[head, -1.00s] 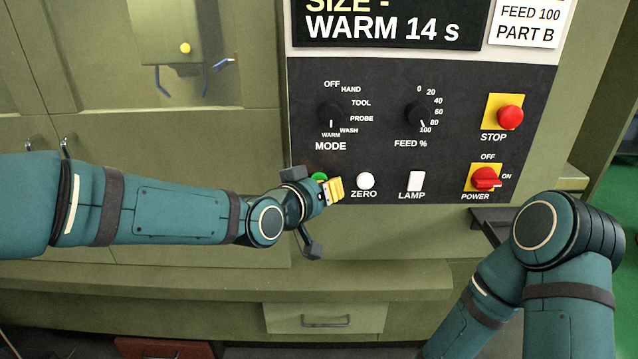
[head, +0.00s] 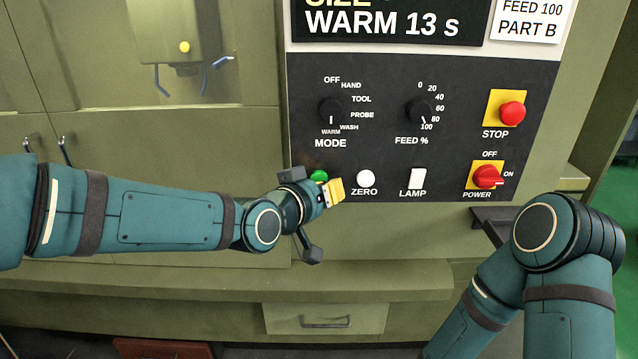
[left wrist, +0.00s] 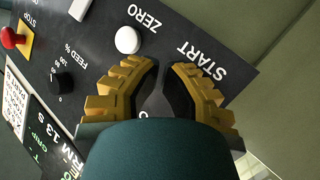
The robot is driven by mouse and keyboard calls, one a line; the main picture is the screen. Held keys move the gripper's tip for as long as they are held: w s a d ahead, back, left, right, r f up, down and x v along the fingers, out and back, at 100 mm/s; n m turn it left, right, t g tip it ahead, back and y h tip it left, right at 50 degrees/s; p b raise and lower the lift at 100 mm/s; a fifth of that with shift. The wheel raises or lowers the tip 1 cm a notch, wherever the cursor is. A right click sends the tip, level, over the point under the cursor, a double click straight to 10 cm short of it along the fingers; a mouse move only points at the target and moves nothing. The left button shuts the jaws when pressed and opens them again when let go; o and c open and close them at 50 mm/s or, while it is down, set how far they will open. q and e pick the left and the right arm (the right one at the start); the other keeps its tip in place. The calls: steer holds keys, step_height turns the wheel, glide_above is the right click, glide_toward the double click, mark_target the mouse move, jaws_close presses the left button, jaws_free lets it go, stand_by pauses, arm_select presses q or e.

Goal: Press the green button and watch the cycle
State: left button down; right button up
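The green button (head: 319,176) is on the dark control panel (head: 380,140), below the MODE dial and left of the white ZERO button (head: 366,178). My left gripper (head: 337,190) is just below and right of it, partly covering it. Its yellow fingertips are close together and look shut, with nothing held. In the left wrist view the fingers (left wrist: 165,67) point at the panel near the START label (left wrist: 205,63); the green button is hidden there. Contact with the button cannot be told. The display (head: 385,20) reads WARM 13 s. My right gripper is out of view.
The MODE dial (head: 331,111) points toward WARM and the FEED dial (head: 418,111) near 100. A red STOP button (head: 512,113), a white LAMP switch (head: 417,178) and a red POWER switch (head: 487,176) are to the right. A ledge runs below the panel.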

arm_select(q)
steer(key=shift+s, duration=0.15)
steer(key=shift+s+b, duration=0.9)
steer(key=shift+s, duration=1.65)
stand_by(5.3)
